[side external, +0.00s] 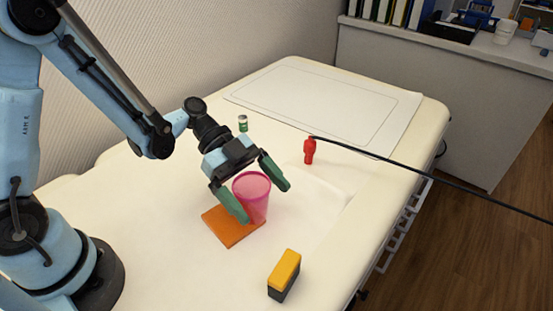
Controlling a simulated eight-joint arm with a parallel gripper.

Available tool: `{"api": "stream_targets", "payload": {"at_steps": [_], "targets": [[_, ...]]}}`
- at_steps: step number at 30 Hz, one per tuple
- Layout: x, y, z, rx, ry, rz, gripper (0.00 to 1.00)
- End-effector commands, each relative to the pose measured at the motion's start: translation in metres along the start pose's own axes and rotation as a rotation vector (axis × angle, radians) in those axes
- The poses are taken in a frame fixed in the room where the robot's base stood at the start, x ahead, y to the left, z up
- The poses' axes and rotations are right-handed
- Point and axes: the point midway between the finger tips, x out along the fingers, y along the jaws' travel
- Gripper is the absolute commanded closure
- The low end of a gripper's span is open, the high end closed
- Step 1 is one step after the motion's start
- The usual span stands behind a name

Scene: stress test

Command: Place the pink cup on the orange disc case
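The pink cup (257,198) is upright and see-through, at the middle of the table. The orange disc case (229,230) lies flat on the table, and the cup's base overlaps its right part in the picture. I cannot tell whether the cup rests on the case or is a little above it. My gripper (265,204) reaches down with one green finger at the cup's left side and the other at its upper right. The left finger hides part of the cup. Whether the fingers press on the cup is not clear.
A yellow-and-black box (284,275) stands at the front. A red bottle-shaped object (309,151) is behind right, beside a black cable (420,175). A small green can (243,123) stands behind the gripper. A white mat (330,98) covers the far table.

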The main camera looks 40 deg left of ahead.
Motion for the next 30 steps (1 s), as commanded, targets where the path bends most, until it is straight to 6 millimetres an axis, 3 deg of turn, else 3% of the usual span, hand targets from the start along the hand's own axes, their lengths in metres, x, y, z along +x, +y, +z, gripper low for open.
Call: {"api": "stream_targets", "payload": {"at_steps": [11, 24, 30], "targets": [[-0.009, 0.000, -0.002, -0.002, 0.000, -0.003, 0.03], [-0.094, 0.000, -0.002, -0.003, 0.000, -0.004, 0.03], [-0.116, 0.000, -0.002, -0.001, 0.000, -0.002, 0.03]]}}
